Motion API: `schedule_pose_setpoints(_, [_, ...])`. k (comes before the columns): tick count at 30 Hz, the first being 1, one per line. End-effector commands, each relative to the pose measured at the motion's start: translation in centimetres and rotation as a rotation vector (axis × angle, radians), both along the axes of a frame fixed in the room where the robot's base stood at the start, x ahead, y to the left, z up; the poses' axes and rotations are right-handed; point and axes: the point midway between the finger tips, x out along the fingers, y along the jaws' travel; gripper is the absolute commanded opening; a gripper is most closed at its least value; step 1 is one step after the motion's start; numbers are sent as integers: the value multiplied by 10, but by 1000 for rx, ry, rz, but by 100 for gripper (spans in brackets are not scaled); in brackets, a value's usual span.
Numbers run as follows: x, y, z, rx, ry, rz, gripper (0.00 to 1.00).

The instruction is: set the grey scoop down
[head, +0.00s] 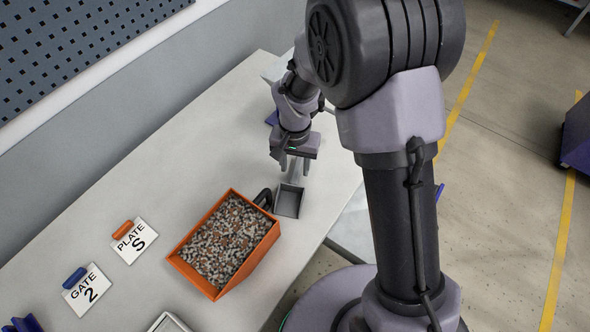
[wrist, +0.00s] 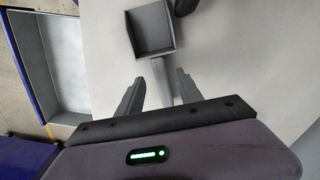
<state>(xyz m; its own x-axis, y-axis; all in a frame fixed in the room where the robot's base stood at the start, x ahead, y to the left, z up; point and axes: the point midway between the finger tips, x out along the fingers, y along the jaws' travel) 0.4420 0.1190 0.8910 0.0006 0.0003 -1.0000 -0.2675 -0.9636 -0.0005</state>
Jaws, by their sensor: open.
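The grey scoop (head: 289,200) rests on the pale bench just right of the orange bin, its square pan empty. In the wrist view the scoop (wrist: 152,32) shows at the top, with its handle (wrist: 161,82) running down between my fingers. My gripper (head: 293,165) is over the handle end of the scoop in the head view. In the wrist view my gripper (wrist: 160,92) is open, with one finger on each side of the handle and a gap on both sides. The far end of the handle is hidden behind the gripper body.
An orange bin (head: 191,274) full of mixed grey and brown pieces stands close left of the scoop. A dark curved object (head: 264,198) lies between them. A grey tray with blue sides (wrist: 70,113) is beside the bench.

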Motion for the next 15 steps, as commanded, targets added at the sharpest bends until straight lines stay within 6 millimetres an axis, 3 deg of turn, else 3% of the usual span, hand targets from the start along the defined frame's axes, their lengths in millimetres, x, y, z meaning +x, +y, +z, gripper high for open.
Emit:
schedule_pose_setpoints(1, [1,0,21,1,-2,0,43])
schedule_pose_setpoints(6, [1,0,58,0,-2,1,43])
schedule_pose_setpoints(13, [0,0,71,1,-1,0,43])
schedule_pose_setpoints(15, [-2,-5,86,11,-20,-7,43])
